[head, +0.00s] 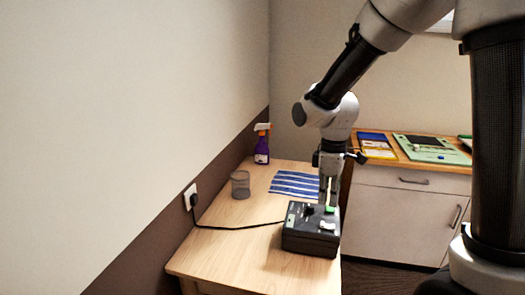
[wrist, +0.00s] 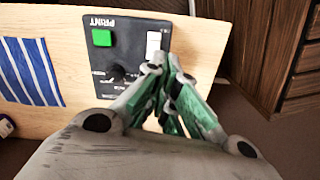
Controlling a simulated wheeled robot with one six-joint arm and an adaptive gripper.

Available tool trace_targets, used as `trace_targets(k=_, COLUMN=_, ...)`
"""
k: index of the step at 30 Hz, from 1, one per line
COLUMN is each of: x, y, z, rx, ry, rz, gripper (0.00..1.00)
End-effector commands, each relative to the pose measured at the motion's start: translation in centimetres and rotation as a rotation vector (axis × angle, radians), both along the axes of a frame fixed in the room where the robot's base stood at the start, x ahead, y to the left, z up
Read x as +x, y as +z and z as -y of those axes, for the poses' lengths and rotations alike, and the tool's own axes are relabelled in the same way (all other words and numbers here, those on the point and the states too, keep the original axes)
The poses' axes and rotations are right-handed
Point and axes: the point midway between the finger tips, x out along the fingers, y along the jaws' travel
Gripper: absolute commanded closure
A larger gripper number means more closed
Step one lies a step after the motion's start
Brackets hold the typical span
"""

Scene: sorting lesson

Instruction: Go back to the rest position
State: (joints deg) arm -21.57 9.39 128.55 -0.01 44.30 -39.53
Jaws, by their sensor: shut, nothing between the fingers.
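A black control box (head: 308,243) stands on the wooden table (head: 225,245) near its right front. A green button (wrist: 102,38), a white switch (wrist: 153,43) and a black knob (wrist: 117,73) are on its top panel. My gripper (head: 328,200) points down over the box in the head view. In the wrist view my gripper (wrist: 166,62) is shut and empty, its fingertips appearing beside the white switch. I cannot tell whether the tips touch the box.
A black cable runs from the box to a wall socket (head: 190,196). A grey mesh cup (head: 240,185), a purple spray bottle (head: 262,148) and a blue-striped cloth (head: 292,184) are on the table. A cabinet (head: 400,210) with trays on top stands behind, right.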

Motion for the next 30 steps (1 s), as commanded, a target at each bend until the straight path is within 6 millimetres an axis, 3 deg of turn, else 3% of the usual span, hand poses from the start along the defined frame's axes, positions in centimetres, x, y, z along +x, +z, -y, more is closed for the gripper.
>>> trace_targets(k=2, x=-2.0, y=-0.2, z=0.8, rx=-0.024, ry=-0.131, rz=-0.041, gripper=1.0)
trace_targets(k=15, x=-12.2, y=9.1, z=9.4, rx=0.045, ry=-0.829, rz=0.104, gripper=1.0)
trace_targets(k=19, x=-15.4, y=11.5, z=11.8, rx=0.108, ry=-0.954, rz=0.204, gripper=1.0)
trace_targets(k=24, x=-17.5, y=13.7, z=13.6, rx=0.175, ry=-1.023, rz=0.326, gripper=1.0)
trace_targets(k=30, x=-18.1, y=14.8, z=14.5, rx=0.197, ry=-1.061, rz=0.381, gripper=1.0)
